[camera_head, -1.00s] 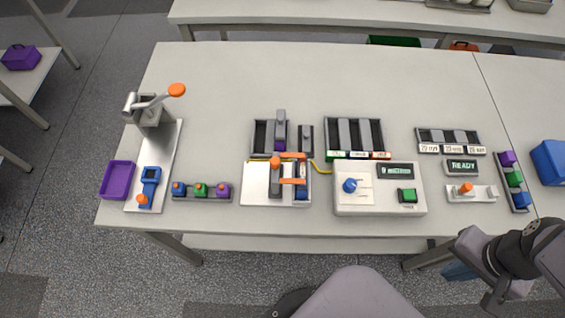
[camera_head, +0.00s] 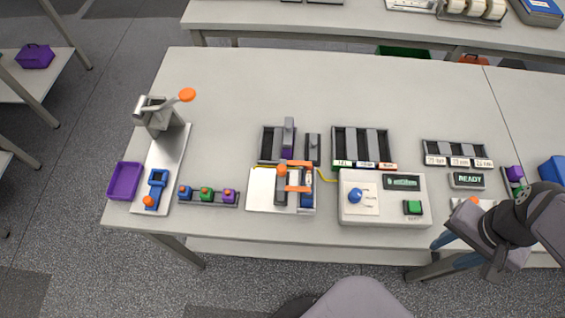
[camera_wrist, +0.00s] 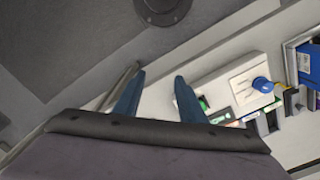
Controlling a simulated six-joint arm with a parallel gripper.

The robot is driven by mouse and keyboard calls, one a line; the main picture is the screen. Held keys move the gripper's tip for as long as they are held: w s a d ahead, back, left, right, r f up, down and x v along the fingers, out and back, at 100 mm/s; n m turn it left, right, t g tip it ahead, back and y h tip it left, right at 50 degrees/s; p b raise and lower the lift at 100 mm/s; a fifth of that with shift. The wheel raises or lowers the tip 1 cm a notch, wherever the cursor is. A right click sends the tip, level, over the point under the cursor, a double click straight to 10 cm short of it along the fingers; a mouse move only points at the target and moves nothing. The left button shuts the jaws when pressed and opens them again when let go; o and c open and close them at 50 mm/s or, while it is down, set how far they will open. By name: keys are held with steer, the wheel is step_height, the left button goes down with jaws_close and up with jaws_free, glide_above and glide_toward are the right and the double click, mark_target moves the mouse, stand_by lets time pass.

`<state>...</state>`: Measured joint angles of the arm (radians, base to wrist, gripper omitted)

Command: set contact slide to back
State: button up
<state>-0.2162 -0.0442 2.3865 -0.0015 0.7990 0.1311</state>
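No readable label marks the contact slide. A fixture plate (camera_head: 262,190) at the table's front middle carries a grey slide block with an orange knob (camera_head: 282,170), orange crossbars (camera_head: 299,188) and a blue cell (camera_head: 307,201). Another small plate at the right has an orange knob (camera_head: 474,200); my arm partly hides it. My gripper (camera_head: 442,246) is at the table's front right edge, right of the fixture and apart from it. In the wrist view its two blue fingers (camera_wrist: 160,78) are spread with nothing between them.
The cycler box (camera_head: 385,217) with a blue knob stands between the fixture and my gripper. Behind are slotted racks (camera_head: 375,142) and a READY display (camera_head: 467,180). At left are a purple tray (camera_head: 124,181) and a lever press (camera_head: 160,115). The table's back is clear.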

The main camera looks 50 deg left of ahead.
steer(key=w+a+r+n, duration=0.1)
steer(key=a+r, duration=0.1)
steer(key=a, duration=0.5)
steer(key=w+a+r+n, duration=0.1)
steer(key=a+r, duration=0.1)
steer(key=a, duration=0.5)
step_height(320, 180, up, 5)
steer(key=n+p, duration=0.2)
steer(key=n, duration=0.1)
glide_above(281, 168)
steer(key=shift+f, duration=0.1)
steer(key=shift+f+p, duration=0.95)
steer(key=shift+f, duration=2.7)
jaws_close()
